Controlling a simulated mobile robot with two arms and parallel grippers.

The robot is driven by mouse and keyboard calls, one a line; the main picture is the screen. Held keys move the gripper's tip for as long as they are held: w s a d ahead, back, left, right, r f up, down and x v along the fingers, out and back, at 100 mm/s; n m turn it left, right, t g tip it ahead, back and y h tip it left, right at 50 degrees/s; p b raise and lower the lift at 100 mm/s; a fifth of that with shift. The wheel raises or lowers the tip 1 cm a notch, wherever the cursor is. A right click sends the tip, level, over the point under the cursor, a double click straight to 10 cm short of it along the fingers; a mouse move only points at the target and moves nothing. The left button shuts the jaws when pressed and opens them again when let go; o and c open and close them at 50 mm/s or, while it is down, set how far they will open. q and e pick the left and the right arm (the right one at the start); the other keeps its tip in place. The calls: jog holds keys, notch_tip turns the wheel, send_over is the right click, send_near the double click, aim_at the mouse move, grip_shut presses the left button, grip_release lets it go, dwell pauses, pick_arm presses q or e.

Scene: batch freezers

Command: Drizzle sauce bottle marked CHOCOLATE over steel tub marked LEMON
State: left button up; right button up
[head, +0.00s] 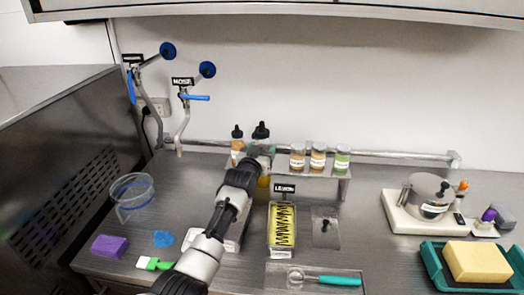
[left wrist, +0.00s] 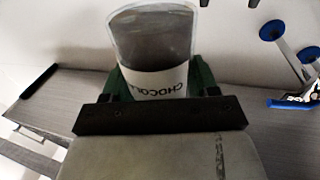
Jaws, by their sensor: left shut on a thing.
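My left gripper (head: 262,150) is shut on the CHOCOLATE sauce bottle at the back of the counter, near the shelf. In the head view the bottle's black cap (head: 261,131) points up, and the arm hides most of its body. In the left wrist view the bottle (left wrist: 155,50) is dark with a white label reading CHOCOLATE, between the green fingers (left wrist: 160,85). The steel tub marked LEMON (head: 269,245) stands in front and to the right of the gripper. Its yellow filling has dark zigzag lines across it. My right gripper is not in view.
A wire shelf (head: 345,172) holds several jars (head: 318,155) and another black-capped bottle (head: 237,146). A scoop (head: 325,280) lies before the tub. A clear container (head: 132,196) and purple block (head: 110,246) are left; a pot (head: 427,193) and yellow sponge (head: 478,261) are right.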

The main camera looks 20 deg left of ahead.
pick_arm(q)
jog(key=s+d+p, duration=0.2)
jog(key=s, duration=0.5)
jog(key=s+d+p, duration=0.2)
jog(key=s+d, duration=0.1)
jog(key=s, duration=0.4)
jog(key=shift+d, duration=0.25)
